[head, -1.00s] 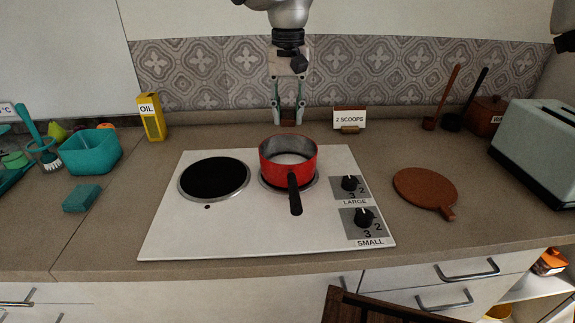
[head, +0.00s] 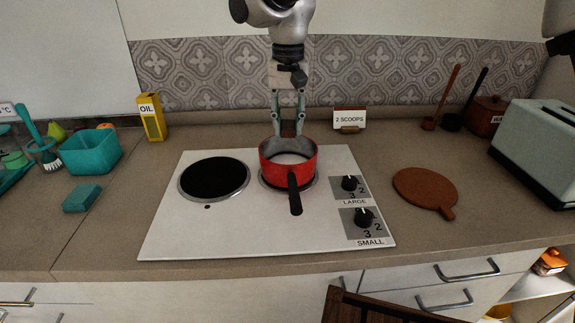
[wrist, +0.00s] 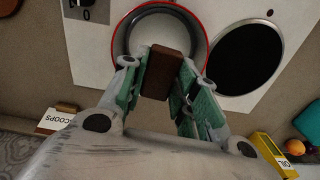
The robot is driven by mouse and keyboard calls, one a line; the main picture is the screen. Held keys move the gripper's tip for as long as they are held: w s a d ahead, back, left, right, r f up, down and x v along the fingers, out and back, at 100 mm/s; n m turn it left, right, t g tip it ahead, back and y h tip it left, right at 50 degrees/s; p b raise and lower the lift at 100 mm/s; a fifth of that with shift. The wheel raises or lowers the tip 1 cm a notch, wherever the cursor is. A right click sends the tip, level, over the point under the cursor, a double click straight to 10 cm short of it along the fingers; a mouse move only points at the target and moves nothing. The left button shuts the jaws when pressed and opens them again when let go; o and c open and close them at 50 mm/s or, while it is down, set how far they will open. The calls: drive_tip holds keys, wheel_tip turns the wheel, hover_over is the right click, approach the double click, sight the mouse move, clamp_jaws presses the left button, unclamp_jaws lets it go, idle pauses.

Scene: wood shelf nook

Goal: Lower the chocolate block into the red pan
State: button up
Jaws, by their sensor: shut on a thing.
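The red pan (head: 288,160) sits on the right burner of the white hob, its black handle towards the front. In the wrist view the red pan (wrist: 201,33) shows a pale inside. The brown chocolate block (wrist: 160,72) is held between the fingers of my gripper (wrist: 160,80) and overlaps the near part of the pan in that view. In the head view my gripper (head: 288,122) hangs just above the pan's back rim, shut on the chocolate block (head: 288,128). The block's lower end is at the rim line; I cannot tell whether it touches.
The hob (head: 170,235) has an empty black burner (head: 214,179) at left and two knobs at right. An oil box (head: 152,117) and a "2 SCOOPS" card (head: 349,118) stand behind. A round brown board (head: 424,188) lies right; a teal bin (head: 91,152) stands left.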

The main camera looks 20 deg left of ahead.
sight(288, 160)
drive_tip(key=shift+f, duration=3)
drive_tip(key=shift+f, duration=2.55)
drive_tip(key=o, duration=1.1)
drive_tip(key=shift+r, duration=0.1)
wheel_tip(288, 160, up, 12)
drive_tip(key=shift+f, duration=0.15)
